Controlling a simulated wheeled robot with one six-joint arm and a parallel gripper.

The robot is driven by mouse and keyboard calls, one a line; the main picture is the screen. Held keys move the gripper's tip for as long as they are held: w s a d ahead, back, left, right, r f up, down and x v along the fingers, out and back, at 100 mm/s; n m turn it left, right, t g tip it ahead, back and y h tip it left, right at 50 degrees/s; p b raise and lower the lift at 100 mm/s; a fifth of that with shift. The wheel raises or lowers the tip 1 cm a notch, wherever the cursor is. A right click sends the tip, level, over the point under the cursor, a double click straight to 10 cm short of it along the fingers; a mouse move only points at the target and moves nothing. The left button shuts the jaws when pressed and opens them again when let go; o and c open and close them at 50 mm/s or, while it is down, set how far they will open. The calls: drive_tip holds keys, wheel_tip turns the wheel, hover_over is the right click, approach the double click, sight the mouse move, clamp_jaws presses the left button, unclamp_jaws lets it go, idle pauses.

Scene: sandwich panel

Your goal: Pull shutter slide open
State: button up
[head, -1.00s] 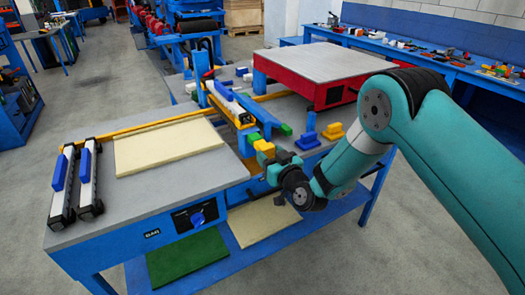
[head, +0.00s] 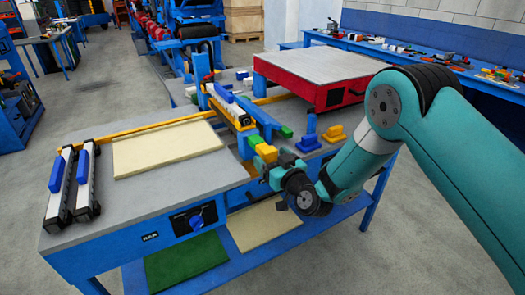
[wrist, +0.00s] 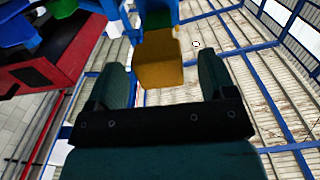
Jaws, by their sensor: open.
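What looks like the shutter slide's handle is a yellow block (head: 266,152) at the front end of a green and blue piece (head: 254,141) on the workbench's right side. My gripper (head: 268,166) is just in front of the yellow block, its fingers small and partly hidden in the head view. In the wrist view the yellow block (wrist: 160,60) shows between the two dark teal fingers of my gripper (wrist: 164,72). The fingers stand apart, with a visible gap on each side of the block. No contact is clear.
A cream panel (head: 165,150) lies on the grey workbench (head: 130,200), with two black and white rails (head: 86,180) at left. A red-sided table (head: 325,88) stands behind. Blue (head: 309,135) and yellow (head: 334,133) pieces stand close to my arm.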

sight(272, 160)
drive_tip(key=shift+s+d+f+b, duration=0.2)
drive_tip(key=shift+s+d+b, duration=0.2)
drive_tip(key=shift+b, duration=0.75)
drive_tip(key=b+v, duration=0.4)
drive_tip(key=b, duration=0.3)
drive_tip(key=b+v, duration=0.4)
drive_tip(key=shift+r+b, duration=0.2)
drive_tip(key=shift+b, duration=0.2)
drive_tip(key=shift+a, duration=0.1)
drive_tip(key=s+r+n+g+y, duration=0.15)
drive_tip(key=s+r+g, duration=0.25)
drive_tip(key=s+g, duration=0.45)
drive_tip(key=s+d+m+g+h, duration=0.1)
drive_tip(key=s+d+g+h, duration=0.25)
drive_tip(key=s+d, duration=0.45)
drive_tip(key=s+d+g+h, duration=0.3)
drive_tip(key=s+d+h, duration=0.15)
drive_tip(key=s, duration=0.85)
wheel_tip(272, 160, up, 12)
drive_tip(key=p, duration=1.2)
drive_tip(key=shift+w+y+p, duration=0.3)
drive_tip(key=shift+w+y, duration=0.05)
drive_tip(key=shift+w, duration=0.1)
